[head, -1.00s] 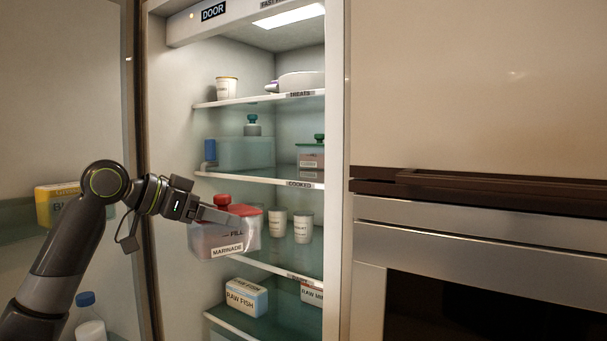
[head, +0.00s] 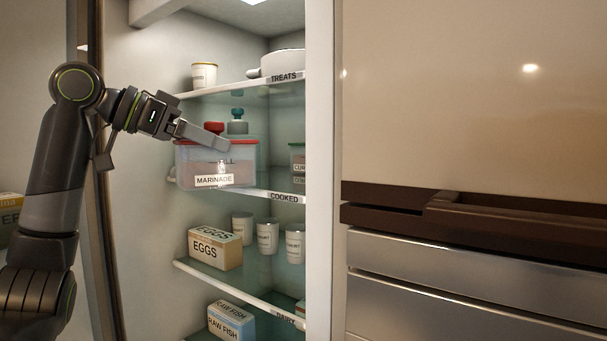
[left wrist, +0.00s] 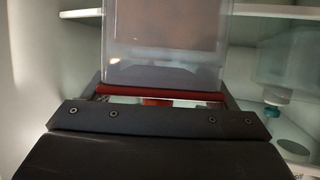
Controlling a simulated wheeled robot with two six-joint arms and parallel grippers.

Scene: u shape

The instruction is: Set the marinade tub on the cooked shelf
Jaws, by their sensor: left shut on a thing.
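The marinade tub (head: 216,170) is a clear box with a red lid, a red knob and a label reading MARINADE. My left gripper (head: 222,142) is shut on it at the lid, and the tub hangs upright at the height of the cooked shelf (head: 258,192), at its front left. I cannot tell whether its base touches the shelf. In the left wrist view the tub (left wrist: 167,45) fills the middle, its red lid edge by the fingers. The right gripper is not in view.
On the cooked shelf, a teal-capped container (head: 238,124) stands behind the tub and a labelled box (head: 297,160) stands to the right. Below are an eggs carton (head: 215,249) and several yogurt cups (head: 267,237). The treats shelf (head: 235,88) is above.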

